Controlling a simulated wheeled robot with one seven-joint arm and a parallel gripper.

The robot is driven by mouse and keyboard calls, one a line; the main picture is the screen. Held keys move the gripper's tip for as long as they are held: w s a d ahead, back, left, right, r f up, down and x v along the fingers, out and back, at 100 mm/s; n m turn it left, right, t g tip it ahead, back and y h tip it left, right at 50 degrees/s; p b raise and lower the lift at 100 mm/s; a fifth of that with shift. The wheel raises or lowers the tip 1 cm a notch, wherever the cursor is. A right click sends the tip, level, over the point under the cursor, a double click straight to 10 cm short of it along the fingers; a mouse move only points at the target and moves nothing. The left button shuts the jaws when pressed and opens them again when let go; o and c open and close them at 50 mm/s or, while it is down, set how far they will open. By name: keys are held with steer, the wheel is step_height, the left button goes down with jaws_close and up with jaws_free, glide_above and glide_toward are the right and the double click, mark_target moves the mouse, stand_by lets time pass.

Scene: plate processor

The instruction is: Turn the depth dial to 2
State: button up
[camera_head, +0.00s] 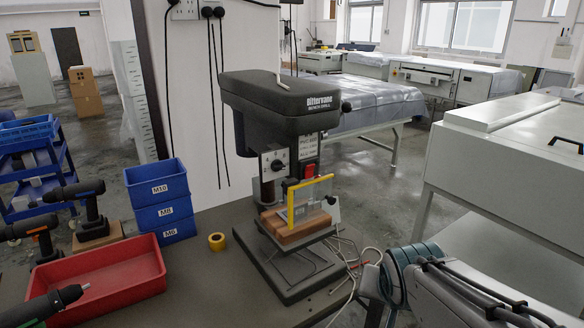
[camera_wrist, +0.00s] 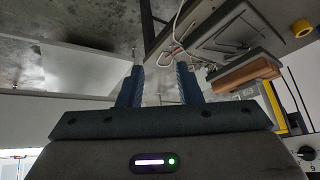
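The depth dial (camera_head: 277,165) is a dark round knob on a pale square plate on the front of the black bench drill (camera_head: 275,100). Its pointer and numbers are too small to read in the head view. In the wrist view, the dial (camera_wrist: 306,153) shows at the lower right edge, partly cut off, with a 9 on the plate beneath it. My gripper (camera_wrist: 160,80) is open and empty, its two blue fingers apart. It is clear of the dial, which lies off to the side of the fingers in the wrist view. My fingers cannot be made out in the head view.
A yellow guard (camera_head: 310,190) and a wood block (camera_head: 295,226) sit below the dial, with a red switch (camera_head: 313,169) beside it. Loose cables (camera_head: 345,262) lie right of the drill base. Blue bins (camera_head: 158,188) and a red tray (camera_head: 100,284) stand left.

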steer(key=w+r+m+t, duration=0.4)
steer(key=w+t, duration=0.1)
steer(key=w, duration=0.4)
steer(key=m+t+y+p, duration=0.2)
steer(key=m+t+y, duration=0.25)
steer(key=y, duration=0.65)
glide_toward(280, 169)
steer(key=shift+m+g, duration=0.35)
steer(key=shift+g, duration=0.1)
steer(key=x, duration=0.8)
steer(key=shift+w+r, duration=0.2)
steer(key=shift+r, duration=0.1)
jaws_close()
